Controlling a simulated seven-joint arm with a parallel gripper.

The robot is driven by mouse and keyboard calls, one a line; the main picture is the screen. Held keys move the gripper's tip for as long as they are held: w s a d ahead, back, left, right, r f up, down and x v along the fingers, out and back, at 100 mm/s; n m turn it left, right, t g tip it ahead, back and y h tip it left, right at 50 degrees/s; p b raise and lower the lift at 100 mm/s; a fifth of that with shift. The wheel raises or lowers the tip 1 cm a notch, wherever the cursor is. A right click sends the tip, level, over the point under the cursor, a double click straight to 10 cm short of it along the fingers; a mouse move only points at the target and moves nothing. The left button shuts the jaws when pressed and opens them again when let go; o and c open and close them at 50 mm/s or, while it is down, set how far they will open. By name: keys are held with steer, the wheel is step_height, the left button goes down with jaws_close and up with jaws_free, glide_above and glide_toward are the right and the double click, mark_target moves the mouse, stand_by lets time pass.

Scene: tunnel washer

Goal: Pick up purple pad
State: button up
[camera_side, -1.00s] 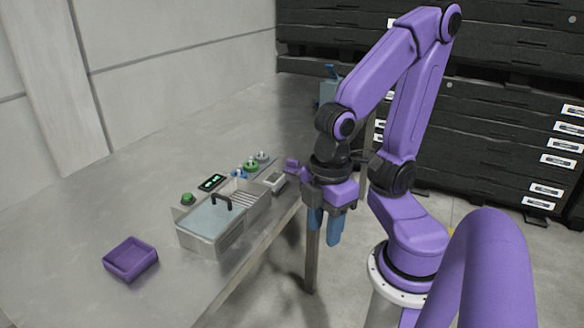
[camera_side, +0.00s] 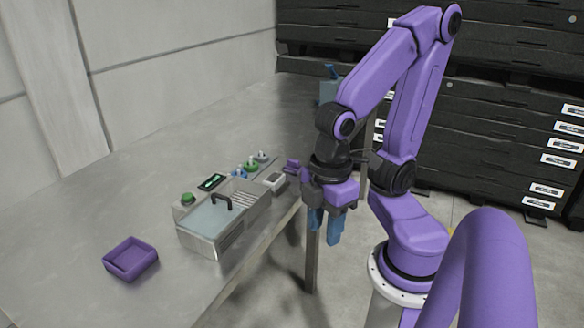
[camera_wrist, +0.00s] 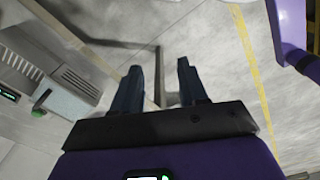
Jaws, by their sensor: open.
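My gripper (camera_side: 325,230) hangs fingers down beside the table's right edge, over the floor. Its two blue fingers are apart with nothing between them. In the wrist view my gripper (camera_wrist: 159,80) is open over bare floor and a table leg. I cannot make out a separate purple pad in either view. A purple square tray (camera_side: 131,264) sits on the table at front left, far from my gripper. A small purple piece (camera_side: 292,166) shows beside my wrist; I cannot tell whether it is part of my arm.
A metal washer (camera_side: 213,243) with a clear lid and black handle stands near the edge of the table (camera_side: 100,205). Green and blue knobs (camera_side: 251,166) are behind it. A blue-grey container (camera_side: 328,92) stands at the back. The table's left side is clear.

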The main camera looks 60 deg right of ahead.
steer(key=o, duration=1)
steer(key=shift+c, duration=0.2)
steer(key=w+d+m+h, duration=0.1)
steer(key=w+d+m, duration=0.2)
steer(key=w+m, duration=0.4)
steer(key=w+d+r+m+t+h, duration=0.1)
steer(key=w+d+m, duration=0.35)
steer(key=w, duration=0.35)
steer(key=w+d+m+h, duration=0.1)
steer(key=w+d+m, duration=0.2)
steer(key=w+m, duration=0.4)
steer(key=m+g+h, duration=0.2)
steer(key=m, duration=1.1)
glide_toward(292, 160)
steer(key=x, duration=0.5)
steer(key=shift+s+d, duration=0.2)
steer(key=shift+s, duration=0.05)
steer(key=shift+w+a+x, duration=0.1)
steer(key=shift+a+x, duration=0.05)
steer(key=shift+x, duration=1.35)
steer(key=shift+w+a+x, duration=0.1)
steer(key=shift+x, duration=1.4)
